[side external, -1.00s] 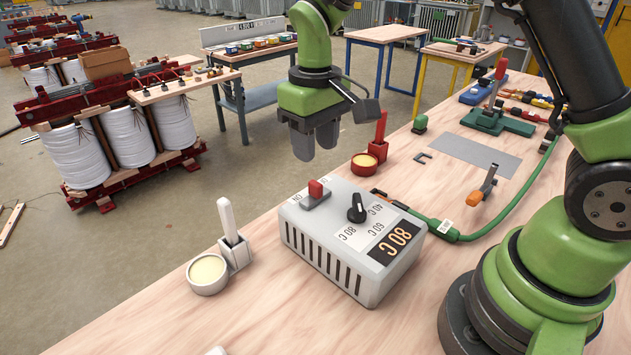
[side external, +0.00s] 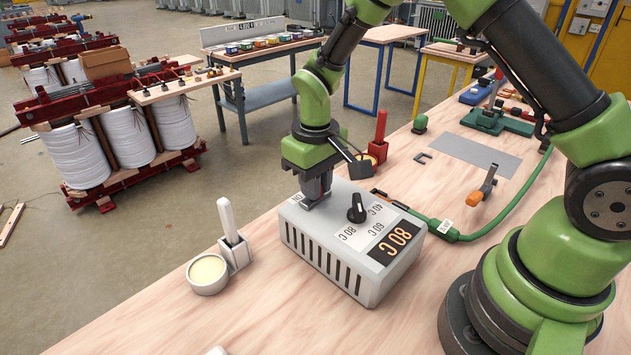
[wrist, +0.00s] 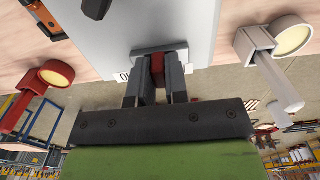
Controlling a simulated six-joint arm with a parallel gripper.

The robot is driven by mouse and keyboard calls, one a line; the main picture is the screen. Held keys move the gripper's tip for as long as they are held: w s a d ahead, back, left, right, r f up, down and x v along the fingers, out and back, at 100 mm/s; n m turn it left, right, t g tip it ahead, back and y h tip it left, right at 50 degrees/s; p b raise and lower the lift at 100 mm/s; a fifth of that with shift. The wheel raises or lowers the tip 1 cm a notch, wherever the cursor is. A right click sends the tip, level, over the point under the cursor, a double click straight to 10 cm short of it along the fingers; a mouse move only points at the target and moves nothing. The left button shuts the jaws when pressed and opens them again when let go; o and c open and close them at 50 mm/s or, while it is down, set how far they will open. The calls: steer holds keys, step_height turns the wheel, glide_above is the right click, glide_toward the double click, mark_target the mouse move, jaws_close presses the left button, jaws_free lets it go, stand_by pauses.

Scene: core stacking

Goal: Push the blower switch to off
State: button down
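In the wrist view the red switch (wrist: 158,68) shows between the two fingers, with grey finger faces close on both sides. My gripper (wrist: 157,80) points down over the switch, and its tips also show at the box top in the side view (side external: 316,200). A white label beside the switch is partly covered. The switch's tilt cannot be told.
A small cup (side external: 208,274) and a white-handled tool in a stand (side external: 235,250) stand left of the box. A red holder (side external: 380,135) is behind it. A green-handled hose tool (side external: 430,225) lies to the right.

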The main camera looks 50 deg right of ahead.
steer(key=shift+d, duration=1.8)
steer(key=c, duration=1.1)
jaws_free()
step_height(320, 180, up, 10)
steer(key=s+a+r+m+t+y, duration=0.1)
steer(key=s+r+m+t, duration=0.15)
steer(key=s+r, duration=0.6)
steer(key=s+r+t, duration=0.1)
steer(key=s, duration=0.2)
steer(key=s+a+r+m+t, duration=0.1)
steer(key=s+t, duration=0.1)
steer(key=s, duration=0.2)
steer(key=s+r+t+y, duration=0.1)
steer(key=s, duration=0.2)
steer(key=shift+s+a+m+t, duration=0.2)
steer(key=shift+a+m+t, duration=0.05)
steer(key=shift+a+t, duration=0.15)
